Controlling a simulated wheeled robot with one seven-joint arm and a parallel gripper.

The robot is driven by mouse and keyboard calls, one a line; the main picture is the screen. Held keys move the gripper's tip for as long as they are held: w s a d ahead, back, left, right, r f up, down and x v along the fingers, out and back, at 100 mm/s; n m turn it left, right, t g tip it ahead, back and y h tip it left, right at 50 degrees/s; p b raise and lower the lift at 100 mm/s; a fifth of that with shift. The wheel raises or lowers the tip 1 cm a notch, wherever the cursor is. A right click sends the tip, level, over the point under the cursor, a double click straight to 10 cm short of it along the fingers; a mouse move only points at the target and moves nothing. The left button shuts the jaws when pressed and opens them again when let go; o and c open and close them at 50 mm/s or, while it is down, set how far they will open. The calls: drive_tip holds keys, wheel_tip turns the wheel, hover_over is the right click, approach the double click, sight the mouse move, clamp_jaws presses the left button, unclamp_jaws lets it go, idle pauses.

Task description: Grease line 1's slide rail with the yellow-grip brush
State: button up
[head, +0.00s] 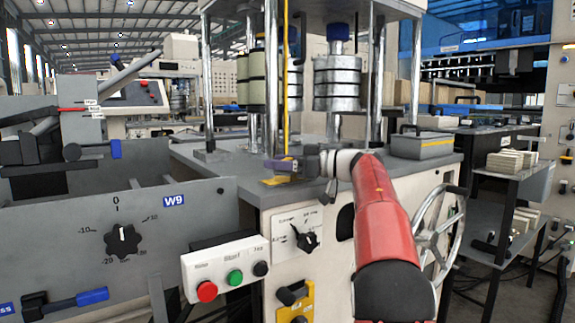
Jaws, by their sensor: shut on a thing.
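My gripper (308,162) is at the end of my red arm, over the grey top of the machine in the middle. It is shut on a small purple-grey thing (281,165) that points left. I cannot tell whether this is the brush; no yellow grip shows clearly on it. A flat yellow patch (274,181) lies just below it, near the front edge of the top. A thin yellow upright strip (286,75) runs down to behind my gripper. I cannot make out line 1's slide rail or its label.
The grey panel marked W9 (174,201) with a black dial (123,239) stands front left. A button box (225,266) juts out below my gripper. A handwheel (440,228) is right of my arm. Steel posts and rollers (337,82) rise behind; a grey box (422,145) sits right.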

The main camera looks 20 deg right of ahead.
drive_tip(key=shift+s+a+f+b, duration=0.1)
drive_tip(key=shift+s+a+b, duration=0.15)
drive_tip(key=shift+a, duration=0.6)
drive_tip(key=shift+s+a+b, duration=0.1)
drive_tip(key=shift+s+a, duration=0.2)
drive_tip(key=shift+a, duration=0.5)
drive_tip(key=shift+s+a, duration=0.3)
drive_tip(key=shift+a, duration=0.65)
drive_tip(key=shift+s+a, duration=0.3)
drive_tip(key=shift+a, duration=0.65)
wheel_tip(320, 180, up, 4)
drive_tip(key=p, duration=0.4)
drive_tip(key=shift+f, duration=0.25)
drive_tip(key=shift+r, duration=1.4)
wheel_tip(320, 180, up, 3)
